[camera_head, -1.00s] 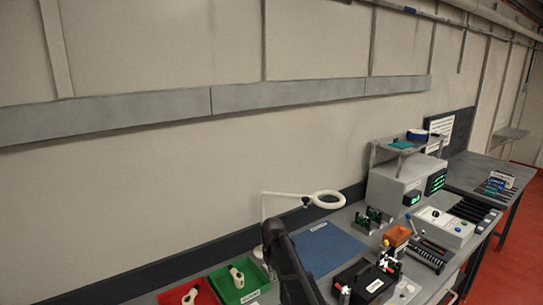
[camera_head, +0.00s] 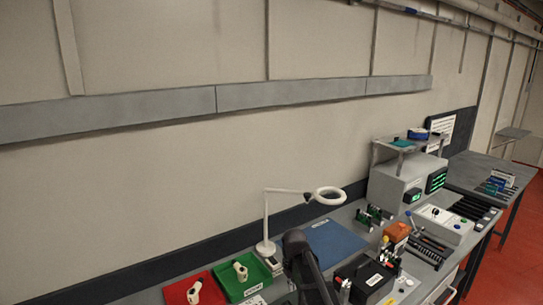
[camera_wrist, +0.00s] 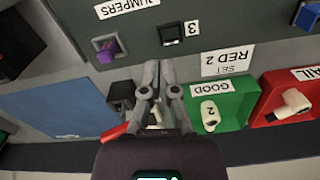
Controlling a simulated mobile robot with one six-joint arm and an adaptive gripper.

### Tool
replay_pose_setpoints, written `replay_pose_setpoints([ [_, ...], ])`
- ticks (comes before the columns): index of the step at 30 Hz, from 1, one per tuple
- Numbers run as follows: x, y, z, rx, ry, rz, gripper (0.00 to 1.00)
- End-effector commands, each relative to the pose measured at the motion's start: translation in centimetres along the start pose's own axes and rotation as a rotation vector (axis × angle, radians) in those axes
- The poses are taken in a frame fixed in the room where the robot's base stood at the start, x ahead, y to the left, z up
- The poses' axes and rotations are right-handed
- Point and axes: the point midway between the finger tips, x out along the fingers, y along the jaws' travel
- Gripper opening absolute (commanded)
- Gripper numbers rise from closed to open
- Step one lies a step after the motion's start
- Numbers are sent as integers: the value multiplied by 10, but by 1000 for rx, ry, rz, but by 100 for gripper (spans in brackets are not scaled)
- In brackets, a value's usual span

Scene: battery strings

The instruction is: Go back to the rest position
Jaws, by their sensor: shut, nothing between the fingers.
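My gripper (camera_wrist: 158,75) shows in the wrist view with its two grey fingers together and nothing held between them. It hangs above the bench, between a dark grey panel and the green tray (camera_wrist: 241,105) marked GOOD. In the head view my dark arm rises at the bottom middle, in front of the bench; the gripper itself cannot be made out there. The green tray also shows in the head view (camera_head: 259,288), left of my arm, with a white part in it.
A red tray (camera_head: 178,293) with a white part stands left of the green one. A ring lamp (camera_head: 329,196) stands behind my arm, by the blue mat (camera_head: 335,243). A black box (camera_head: 370,277), an orange box (camera_head: 397,232) and a grey instrument (camera_head: 393,188) stand to the right.

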Motion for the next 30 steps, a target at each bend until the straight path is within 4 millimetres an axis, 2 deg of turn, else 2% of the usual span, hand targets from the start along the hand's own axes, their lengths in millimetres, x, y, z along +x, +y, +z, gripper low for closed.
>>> replay_pose_setpoints([
  [1, 0, 3, 19, 27, 0, 0, 0],
  [5, 0, 10, 58, 110, 0, 0, 0],
  [10, 0, 19, 131, 262, 0, 0, 0],
  [12, 0, 21, 154, 316, 0, 1, 0],
  [15, 0, 23, 177, 378, 0, 1, 0],
  [20, 0, 24, 192, 424, 0, 1, 0],
  [30, 0, 24, 192, 427, -1, 1, 0],
])
